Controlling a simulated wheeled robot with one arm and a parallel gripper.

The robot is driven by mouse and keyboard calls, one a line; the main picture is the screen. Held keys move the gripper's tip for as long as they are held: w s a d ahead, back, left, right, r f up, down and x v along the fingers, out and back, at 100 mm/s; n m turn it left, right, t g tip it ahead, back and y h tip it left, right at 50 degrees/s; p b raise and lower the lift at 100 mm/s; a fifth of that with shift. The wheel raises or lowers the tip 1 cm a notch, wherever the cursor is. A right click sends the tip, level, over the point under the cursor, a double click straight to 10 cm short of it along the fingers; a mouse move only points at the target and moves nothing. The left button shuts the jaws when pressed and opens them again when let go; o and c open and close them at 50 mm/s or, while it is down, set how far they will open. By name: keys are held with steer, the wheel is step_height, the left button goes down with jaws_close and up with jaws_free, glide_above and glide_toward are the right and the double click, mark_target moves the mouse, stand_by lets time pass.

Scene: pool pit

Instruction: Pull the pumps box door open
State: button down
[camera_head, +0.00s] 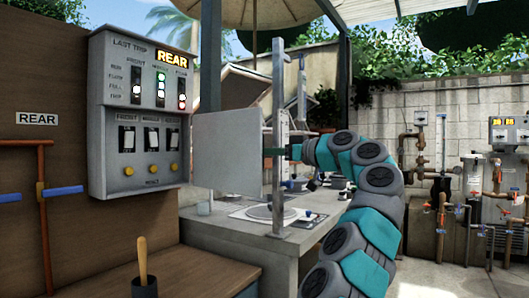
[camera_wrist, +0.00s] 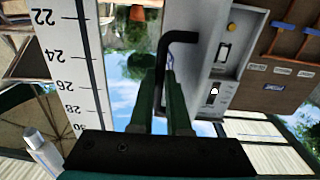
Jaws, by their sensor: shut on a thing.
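The pumps box (camera_head: 140,110) is a grey wall box on the left in the head view, with a lit REAR sign, lamps, switches and yellow buttons. Its plain grey door (camera_head: 225,155) stands swung out from the right side, so the box face is exposed. In the head view my gripper (camera_head: 272,152) is at the door's right edge; the handle is hard to make out there.
A grey post (camera_head: 281,120) and a counter (camera_head: 310,215) with several fittings stand close to the door and my arm. A brown bench (camera_head: 180,270) with a wooden-handled tool (camera_head: 143,265) is below the box. Pipes and valves (camera_head: 440,190) line the right wall.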

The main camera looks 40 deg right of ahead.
steer(key=shift+w+a+f, duration=0.1)
steer(key=shift+w+a, duration=0.05)
steer(key=c, duration=0.9)
jaws_free()
